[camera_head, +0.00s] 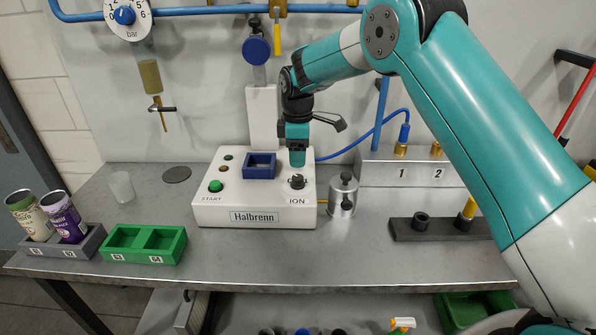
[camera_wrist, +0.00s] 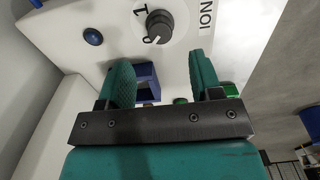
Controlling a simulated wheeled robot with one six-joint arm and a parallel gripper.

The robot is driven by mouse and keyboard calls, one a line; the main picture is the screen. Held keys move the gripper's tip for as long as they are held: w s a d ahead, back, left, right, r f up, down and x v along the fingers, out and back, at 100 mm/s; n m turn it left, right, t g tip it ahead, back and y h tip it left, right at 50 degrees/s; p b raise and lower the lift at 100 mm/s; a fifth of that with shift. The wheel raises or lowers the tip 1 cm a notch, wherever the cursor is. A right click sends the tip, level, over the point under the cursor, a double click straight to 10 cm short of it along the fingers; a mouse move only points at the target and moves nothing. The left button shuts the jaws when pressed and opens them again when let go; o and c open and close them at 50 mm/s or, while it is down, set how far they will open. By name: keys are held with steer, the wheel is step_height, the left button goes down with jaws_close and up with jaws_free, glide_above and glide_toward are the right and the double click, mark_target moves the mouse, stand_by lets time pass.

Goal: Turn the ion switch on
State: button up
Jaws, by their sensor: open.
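The ion switch is a dark round knob (camera_head: 298,182) at the right front of the white Halbrenn box (camera_head: 255,217), above the word ION. In the wrist view the knob (camera_wrist: 159,27) has a white pointer mark that appears turned toward the 0, with the 1 beside it. My gripper (camera_head: 298,162) points down just above the knob in the head view. In the wrist view its green fingers (camera_wrist: 162,76) are apart with nothing between them, and the knob shows beyond their tips. I cannot tell whether a finger touches the knob.
On the box are a green START button (camera_head: 216,186) and a blue square holder (camera_head: 260,166). A metal cylinder (camera_head: 342,195) stands close at the box's right. A green two-slot tray (camera_head: 144,243) and two cans in a grey tray (camera_head: 85,244) are at left.

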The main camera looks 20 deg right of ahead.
mark_target(298, 177)
step_height(298, 177, down, 7)
steer(key=shift+f+p, duration=0.1)
steer(key=shift+p, duration=0.65)
steer(key=c, duration=0.9)
